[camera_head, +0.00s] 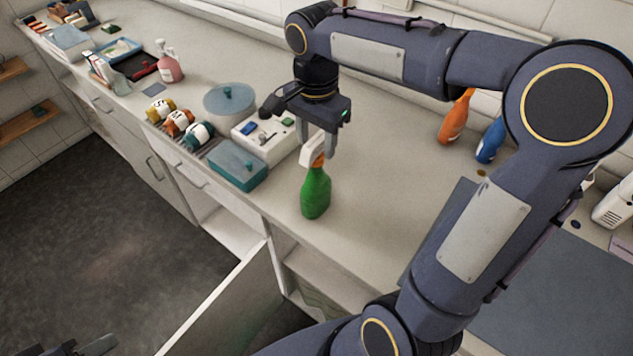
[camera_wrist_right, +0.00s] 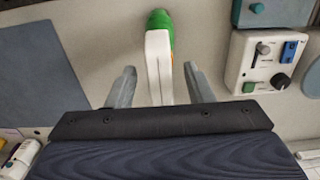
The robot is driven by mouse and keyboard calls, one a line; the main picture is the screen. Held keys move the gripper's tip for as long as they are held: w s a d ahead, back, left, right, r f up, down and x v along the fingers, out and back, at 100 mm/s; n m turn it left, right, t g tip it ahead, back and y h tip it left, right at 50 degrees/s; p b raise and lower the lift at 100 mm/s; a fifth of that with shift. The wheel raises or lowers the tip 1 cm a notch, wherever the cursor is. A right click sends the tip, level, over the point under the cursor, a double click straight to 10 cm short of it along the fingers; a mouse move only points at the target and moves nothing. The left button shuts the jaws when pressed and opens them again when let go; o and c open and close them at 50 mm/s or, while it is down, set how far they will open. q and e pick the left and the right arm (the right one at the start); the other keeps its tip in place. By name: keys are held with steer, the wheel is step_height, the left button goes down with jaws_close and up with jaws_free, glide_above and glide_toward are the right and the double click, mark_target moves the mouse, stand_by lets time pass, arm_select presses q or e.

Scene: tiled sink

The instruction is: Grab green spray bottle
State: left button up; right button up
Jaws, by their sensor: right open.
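The green spray bottle (camera_head: 315,193) stands upright on the counter near its front edge, with a white and orange spray head. My right gripper (camera_head: 318,150) points down over it, open, with its fingers at the height of the spray head. In the right wrist view, the white spray head and green bottle (camera_wrist_right: 160,45) lie between the two open fingers (camera_wrist_right: 160,88), with a gap on each side. My left gripper (camera_head: 88,345) shows only partly at the bottom left corner of the head view, dark and cut off, so its jaws cannot be made out.
A white control box (camera_head: 262,140) and a teal box (camera_head: 237,165) stand just left of the bottle. A round grey-blue lid (camera_head: 229,99) lies behind them. Orange (camera_head: 455,118) and blue (camera_head: 490,140) bottles stand at the back right. A cabinet door (camera_head: 225,310) hangs open below.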

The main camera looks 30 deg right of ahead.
steer(key=shift+f, duration=0.4)
steer(key=shift+c, duration=0.5)
jaws_close()
steer(key=shift+r, duration=0.1)
stand_by(0.5)
